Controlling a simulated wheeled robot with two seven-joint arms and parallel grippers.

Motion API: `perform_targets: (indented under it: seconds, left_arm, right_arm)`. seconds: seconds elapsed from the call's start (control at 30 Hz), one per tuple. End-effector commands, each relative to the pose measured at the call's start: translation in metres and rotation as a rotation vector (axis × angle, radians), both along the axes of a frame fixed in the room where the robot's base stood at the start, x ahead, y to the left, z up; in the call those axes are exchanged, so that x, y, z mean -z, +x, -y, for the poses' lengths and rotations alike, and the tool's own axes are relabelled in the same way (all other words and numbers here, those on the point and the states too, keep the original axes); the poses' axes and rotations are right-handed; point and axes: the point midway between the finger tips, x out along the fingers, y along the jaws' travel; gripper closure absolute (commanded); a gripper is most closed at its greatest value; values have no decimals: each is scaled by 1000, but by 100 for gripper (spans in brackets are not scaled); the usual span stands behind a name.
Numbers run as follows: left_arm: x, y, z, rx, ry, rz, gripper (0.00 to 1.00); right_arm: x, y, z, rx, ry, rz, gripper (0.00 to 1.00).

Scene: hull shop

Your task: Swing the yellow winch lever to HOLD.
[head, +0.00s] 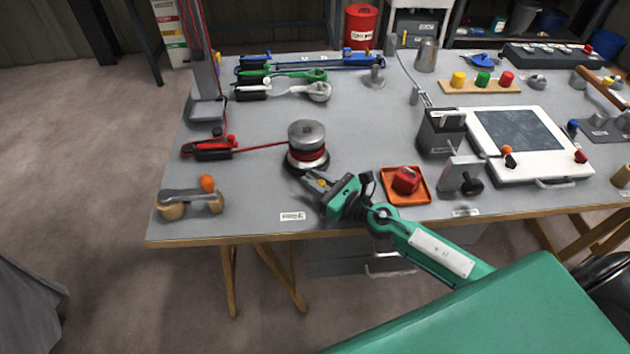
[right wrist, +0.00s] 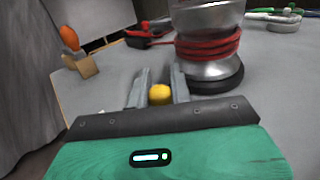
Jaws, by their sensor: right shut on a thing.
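The winch (head: 307,135) is a grey metal drum on a dark base, with red rope wound round its middle. The yellow knob of the winch lever (right wrist: 159,94) sits between my right gripper's two fingers in the right wrist view. My right gripper (head: 314,184) is shut on this lever, at the front of the winch base. The rest of the lever is mostly hidden by the fingers. A small white label (head: 292,217) lies on the bench in front and to the left; I cannot read it surely. My left gripper is not in view.
Red rope runs left to a red clutch (head: 208,148). A wooden block with an orange knob (head: 207,183) stands at the front left. An orange tray (head: 421,198) with a red object lies right of my gripper.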

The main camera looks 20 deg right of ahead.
Motion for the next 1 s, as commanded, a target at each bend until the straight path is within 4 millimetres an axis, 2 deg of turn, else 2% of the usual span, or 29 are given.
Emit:
perform_targets:
  seconds: [0.17, 0.2, 0.3, 0.63, 0.8, 0.9, 1.0]
  left_arm:
    - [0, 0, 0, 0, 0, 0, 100]
    - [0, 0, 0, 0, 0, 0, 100]
    - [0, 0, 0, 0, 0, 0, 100]
    - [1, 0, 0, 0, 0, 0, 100]
    - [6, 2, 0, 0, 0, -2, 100]
    - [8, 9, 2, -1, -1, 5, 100]
    - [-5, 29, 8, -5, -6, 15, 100]
  right_arm:
    - [-1, 1, 1, 2, 0, 1, 100]
    - [-1, 1, 1, 2, 0, 1, 77]
    - [-1, 1, 1, 2, 0, 1, 58]
    - [0, -1, 1, 2, -1, 0, 58]
    - [3, -15, 9, 3, -1, 0, 58]
    - [3, -28, 17, 2, -1, 0, 58]
    - [4, -39, 23, 2, -1, 0, 58]
